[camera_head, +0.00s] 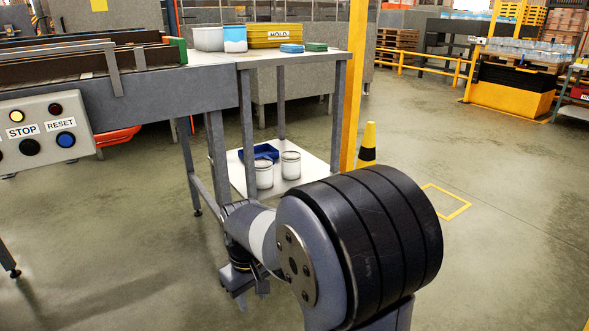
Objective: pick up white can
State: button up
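Two white cans stand on the white lower shelf (317,176) under the table. The left can (264,176) is partly in front of a blue tray (262,152), and the right can (291,166) stands close beside it. My gripper (251,296) hangs low in front of the table, pointing down, below and apart from the cans. Its fingers look spread with nothing between them. My large dark arm joint covers the lower middle of the view.
A grey bin (208,39), a yellow HOLD tray (273,36) and blue and green items are on the tabletop (220,57). Table legs flank the shelf. A yellow post (354,80) and cone (368,145) stand right of it. The floor at right is open.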

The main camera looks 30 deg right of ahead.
aim_at(264, 175)
jog(key=i+l+z, duration=0.5)
jog(key=i+z, duration=0.2)
jog(key=i+l+z, duration=0.1)
jog(key=i+z, duration=0.2)
jog(key=i, duration=0.15)
jog(key=i+u, duration=0.8)
jog(key=i, duration=0.2)
jog(key=i+l+u, duration=0.4)
jog(key=i+j, duration=0.1)
